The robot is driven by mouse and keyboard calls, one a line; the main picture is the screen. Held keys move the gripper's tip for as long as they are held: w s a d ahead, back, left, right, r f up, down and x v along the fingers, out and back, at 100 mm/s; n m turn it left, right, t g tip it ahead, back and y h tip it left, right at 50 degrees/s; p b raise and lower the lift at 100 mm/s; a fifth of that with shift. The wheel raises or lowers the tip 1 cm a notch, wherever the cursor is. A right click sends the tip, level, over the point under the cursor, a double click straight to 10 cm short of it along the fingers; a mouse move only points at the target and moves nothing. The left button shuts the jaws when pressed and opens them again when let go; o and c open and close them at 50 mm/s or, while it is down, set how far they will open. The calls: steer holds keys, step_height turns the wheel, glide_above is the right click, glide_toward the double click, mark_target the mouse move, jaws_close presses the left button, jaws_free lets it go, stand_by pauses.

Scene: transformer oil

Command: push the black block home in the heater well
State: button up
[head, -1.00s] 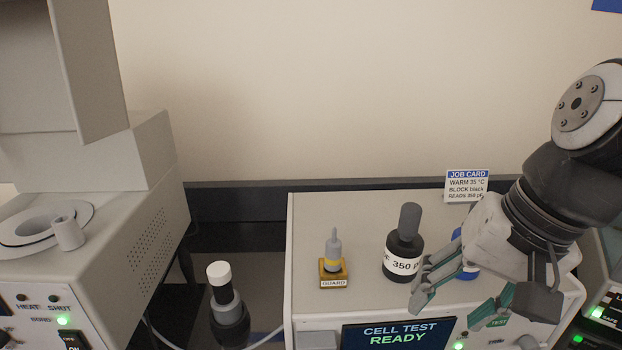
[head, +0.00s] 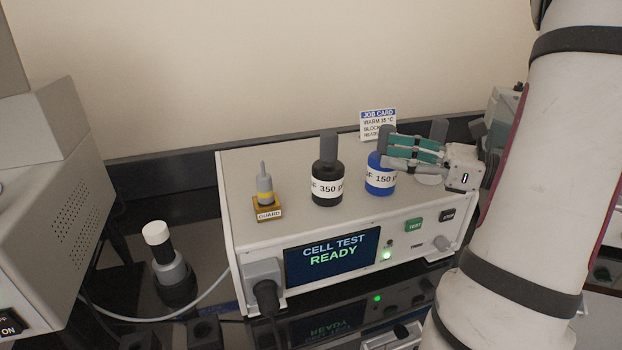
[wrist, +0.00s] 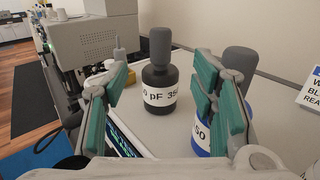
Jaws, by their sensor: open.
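The black block (head: 327,187), labelled 350 pF with a grey handle, stands upright on top of the cell test unit (head: 240,205). In the wrist view the black block (wrist: 160,100) is ahead, between the lines of the two fingers and apart from them. My gripper (head: 390,152) is open and empty, pointing left, above and around the handle side of the blue block (head: 379,180); contact with it cannot be told. The open fingers also frame the wrist view (wrist: 162,75). The heater well is not visible now; only part of the heater housing (head: 50,190) shows at left.
A guard piece (head: 265,188) stands left of the black block. A black holder with a white-capped piece (head: 165,255) stands between the machines, near a cable. The job card (head: 378,124) is behind the blocks. My arm fills the right side.

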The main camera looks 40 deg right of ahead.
mark_target(329, 142)
steer(key=x, duration=0.7)
steer(key=shift+a, duration=0.15)
steer(key=shift+d+p+x, duration=0.2)
steer(key=shift+p+x, duration=0.4)
steer(key=shift+x, duration=2.6)
steer(key=shift+w, duration=0.1)
jaws_close()
